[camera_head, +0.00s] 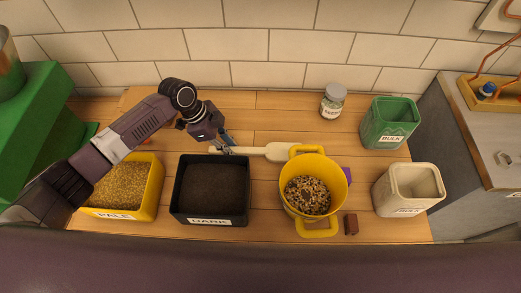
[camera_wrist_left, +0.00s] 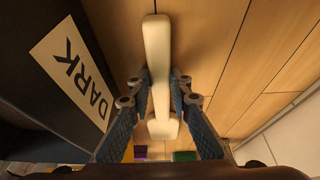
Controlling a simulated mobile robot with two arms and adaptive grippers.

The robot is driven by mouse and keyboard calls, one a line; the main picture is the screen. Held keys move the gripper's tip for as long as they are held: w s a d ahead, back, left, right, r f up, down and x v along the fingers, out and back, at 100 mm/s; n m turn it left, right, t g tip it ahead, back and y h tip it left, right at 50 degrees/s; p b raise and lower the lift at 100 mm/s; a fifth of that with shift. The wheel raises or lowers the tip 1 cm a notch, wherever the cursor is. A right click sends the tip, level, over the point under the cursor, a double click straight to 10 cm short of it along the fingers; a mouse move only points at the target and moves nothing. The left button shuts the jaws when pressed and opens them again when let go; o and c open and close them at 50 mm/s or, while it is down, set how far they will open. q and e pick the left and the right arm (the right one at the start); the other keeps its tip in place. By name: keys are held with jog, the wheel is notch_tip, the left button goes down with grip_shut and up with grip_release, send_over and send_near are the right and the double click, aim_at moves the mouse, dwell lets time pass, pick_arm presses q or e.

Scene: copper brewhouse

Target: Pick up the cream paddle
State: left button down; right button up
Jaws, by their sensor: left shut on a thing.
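The cream paddle (camera_head: 256,150) shows behind the dark bin, its broad end pointing right and close to the yellow pot. My left gripper (camera_head: 226,144) is at the paddle's left end and is shut on its handle. In the left wrist view the paddle (camera_wrist_left: 157,55) runs between the two fingers of my left gripper (camera_wrist_left: 161,88). I cannot tell whether the paddle touches the tabletop or is slightly above it. My right gripper is in neither view.
The black bin (camera_head: 205,220) marked DARK and a yellow bin (camera_head: 155,187) marked PALE stand in front. The yellow pot (camera_head: 327,223) holds mixed grain. A jar (camera_head: 332,101), a green bin (camera_head: 389,125) and a cream bin (camera_head: 408,190) are right. Wood is clear behind the paddle.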

pick_arm(q)
jog(key=shift+r+p, duration=0.75)
jog(key=shift+p, duration=0.05)
jog(key=a, duration=0.8)
jog(key=shift+a+f, duration=0.2)
jog(key=shift+a, duration=0.05)
notch_tip(320, 180, up, 14)
jog(key=p, duration=1.2)
jog(key=shift+d, duration=0.25)
